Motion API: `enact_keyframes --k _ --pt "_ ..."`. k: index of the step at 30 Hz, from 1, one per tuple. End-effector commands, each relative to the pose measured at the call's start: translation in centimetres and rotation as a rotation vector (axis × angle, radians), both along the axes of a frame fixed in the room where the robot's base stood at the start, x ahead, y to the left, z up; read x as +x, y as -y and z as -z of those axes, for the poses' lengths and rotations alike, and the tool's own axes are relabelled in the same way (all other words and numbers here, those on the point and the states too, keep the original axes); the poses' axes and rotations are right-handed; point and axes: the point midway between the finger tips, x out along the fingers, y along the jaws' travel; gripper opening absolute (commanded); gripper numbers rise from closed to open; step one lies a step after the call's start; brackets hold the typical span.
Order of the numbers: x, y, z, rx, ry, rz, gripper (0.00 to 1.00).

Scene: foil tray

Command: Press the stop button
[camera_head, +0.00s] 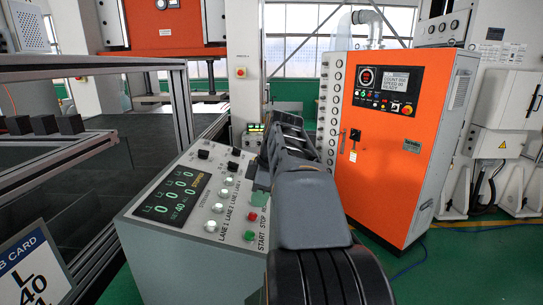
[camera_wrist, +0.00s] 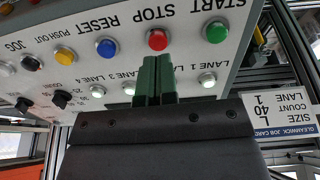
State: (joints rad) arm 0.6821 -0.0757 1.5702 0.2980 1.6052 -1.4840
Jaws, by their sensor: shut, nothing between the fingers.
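The stop button is a red round button (camera_head: 252,217) near the front right of the sloped control panel (camera_head: 190,222). It also shows in the wrist view (camera_wrist: 157,39), under the upside-down word STOP. My gripper (camera_head: 261,190) reaches over the panel's right side. In the wrist view my gripper's green fingertips (camera_wrist: 155,60) are shut together with nothing between them. They appear just below the red button in that picture, their tips close to its lower edge. I cannot tell the height gap between them.
A green start button (camera_wrist: 216,32) and a blue reset button (camera_wrist: 107,46) flank the red one. White lane buttons (camera_wrist: 208,80) lie beside the fingers. A job card (camera_head: 35,265) stands at left. An orange cabinet (camera_head: 385,185) stands behind at right.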

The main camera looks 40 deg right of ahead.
Motion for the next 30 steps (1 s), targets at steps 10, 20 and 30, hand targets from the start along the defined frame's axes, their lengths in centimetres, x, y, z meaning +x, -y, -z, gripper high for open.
enact_keyframes --k 10,20,30 --pt "-1.3 1.5 -6.7 -0.005 0.005 0.002 0.0" --pt "-1.9 2.0 -9.4 -0.004 0.004 0.001 0.0" --pt "-1.9 2.0 -9.5 -0.003 0.004 0.001 0.0"
